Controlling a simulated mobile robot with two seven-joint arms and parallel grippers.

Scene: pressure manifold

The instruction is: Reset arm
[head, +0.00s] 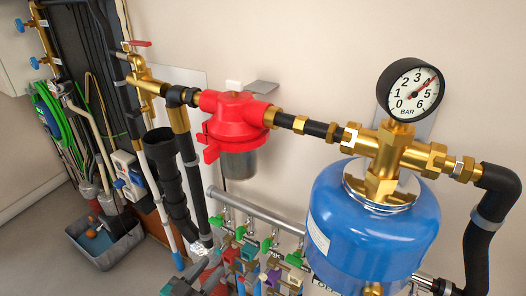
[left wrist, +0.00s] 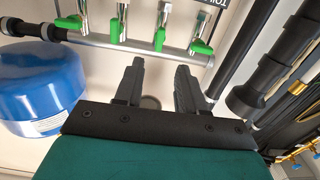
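My left gripper (head: 205,268) shows at the bottom of the head view, below the row of green-handled valves. In the left wrist view its two dark fingers (left wrist: 160,70) are apart with nothing between them, so it is open and empty. The fingers point toward the pale wall and the grey manifold pipe (left wrist: 145,46), with green valves (left wrist: 118,28) beyond. I cannot tell the exact gap to the pipe. My right gripper is in neither view.
A blue pressure tank (head: 370,235) with a brass fitting and a round gauge (head: 411,90) stands at the right. A red filter housing (head: 233,115), black pipes (head: 168,170) and a grey bin (head: 105,245) are further left. Some floor at lower left is clear.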

